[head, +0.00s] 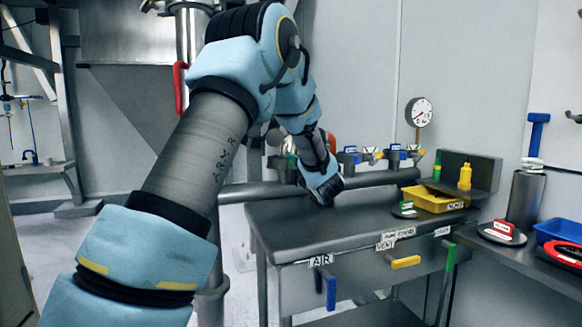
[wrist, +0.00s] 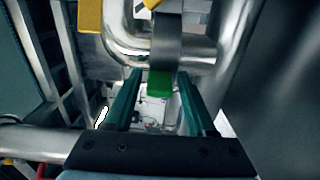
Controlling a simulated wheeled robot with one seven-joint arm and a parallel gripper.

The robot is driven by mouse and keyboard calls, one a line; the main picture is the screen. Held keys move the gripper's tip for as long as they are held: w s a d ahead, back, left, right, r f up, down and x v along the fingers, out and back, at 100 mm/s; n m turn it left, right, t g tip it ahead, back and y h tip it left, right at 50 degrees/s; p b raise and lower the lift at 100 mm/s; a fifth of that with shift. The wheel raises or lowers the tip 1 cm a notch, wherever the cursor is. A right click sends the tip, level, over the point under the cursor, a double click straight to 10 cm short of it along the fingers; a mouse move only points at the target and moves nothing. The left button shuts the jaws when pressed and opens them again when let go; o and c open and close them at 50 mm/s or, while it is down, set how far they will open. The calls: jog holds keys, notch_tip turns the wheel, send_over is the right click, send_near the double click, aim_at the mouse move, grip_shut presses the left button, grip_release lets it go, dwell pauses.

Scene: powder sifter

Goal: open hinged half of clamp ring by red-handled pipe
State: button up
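A red handle (head: 180,88) sits on an upright metal pipe (head: 193,40) at the upper left of the head view, partly behind my arm. I cannot make out the clamp ring or its hinged half in either view. In the wrist view my gripper (wrist: 159,74) has its two teal fingers apart. A grey strip (wrist: 168,42) with a green end (wrist: 160,84) shows in line with the gap between the fingertips. Bare metal shows between it and each finger; its depth is unclear. In the head view my gripper is hidden by the arm.
A bent shiny pipe (wrist: 125,45) and a yellow part (wrist: 90,15) are close ahead in the wrist view. A grey bench (head: 300,232) with a yellow tray (head: 432,200) stands right of my arm. A pressure gauge (head: 418,112) is behind it.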

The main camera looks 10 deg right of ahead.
jog(key=shift+r, duration=0.1)
grip_shut()
jog(key=shift+r, duration=0.1)
